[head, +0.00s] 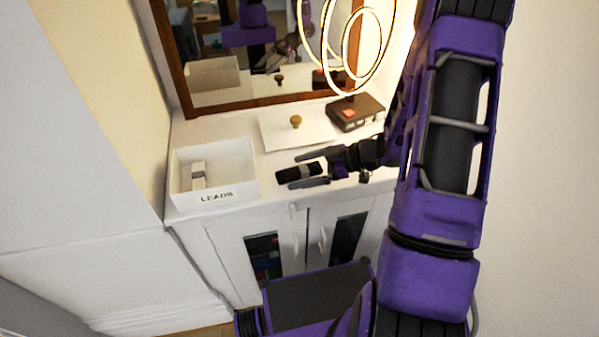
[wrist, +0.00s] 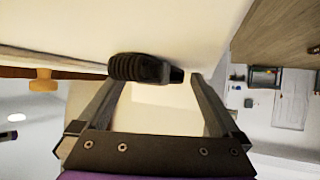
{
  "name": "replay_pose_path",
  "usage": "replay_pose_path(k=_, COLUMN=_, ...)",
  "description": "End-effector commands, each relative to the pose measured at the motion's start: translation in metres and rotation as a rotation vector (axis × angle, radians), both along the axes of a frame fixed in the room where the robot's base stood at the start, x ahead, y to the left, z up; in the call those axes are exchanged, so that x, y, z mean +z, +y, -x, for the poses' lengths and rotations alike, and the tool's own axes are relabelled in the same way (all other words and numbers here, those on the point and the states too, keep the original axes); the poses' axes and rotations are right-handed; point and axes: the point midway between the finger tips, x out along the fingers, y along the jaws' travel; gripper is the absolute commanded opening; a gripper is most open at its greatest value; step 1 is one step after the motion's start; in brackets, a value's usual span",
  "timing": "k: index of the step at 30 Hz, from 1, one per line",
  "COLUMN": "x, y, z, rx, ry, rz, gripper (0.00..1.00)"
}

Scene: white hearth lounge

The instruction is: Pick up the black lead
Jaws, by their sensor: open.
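The black lead (head: 297,172) is a small dark bundle with a grey band, lying on the white cabinet top right of the white box. My gripper (head: 288,168) is open, with a finger on either side of the lead in the head view. In the wrist view the ribbed black lead (wrist: 145,69) lies across the fingertips of my gripper (wrist: 160,82), reaching past the left one. I cannot tell whether the fingers touch it.
A white box (head: 223,191) marked LEADS stands at left with a pale bundle (head: 199,176) inside. Behind are a white lid (head: 270,133) with a wooden knob (head: 296,121), a dark box (head: 368,112) with a red patch, a ring lamp (head: 346,40) and a mirror (head: 262,99).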

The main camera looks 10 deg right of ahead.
Motion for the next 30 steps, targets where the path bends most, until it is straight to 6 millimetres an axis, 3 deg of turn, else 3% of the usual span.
replay_pose_path(k=2, x=0.0003, y=-0.0003, z=0.0, rx=0.0, ry=0.0, rz=0.0, gripper=0.98)
replay_pose_path(k=18, x=0.0003, y=-0.0007, z=0.0003, rx=0.0, ry=0.0, rz=0.0, gripper=0.01)
replay_pose_path(k=30, x=0.0079, y=-0.0009, z=-0.0003, rx=0.001, ry=-0.003, rz=0.001, gripper=0.0)
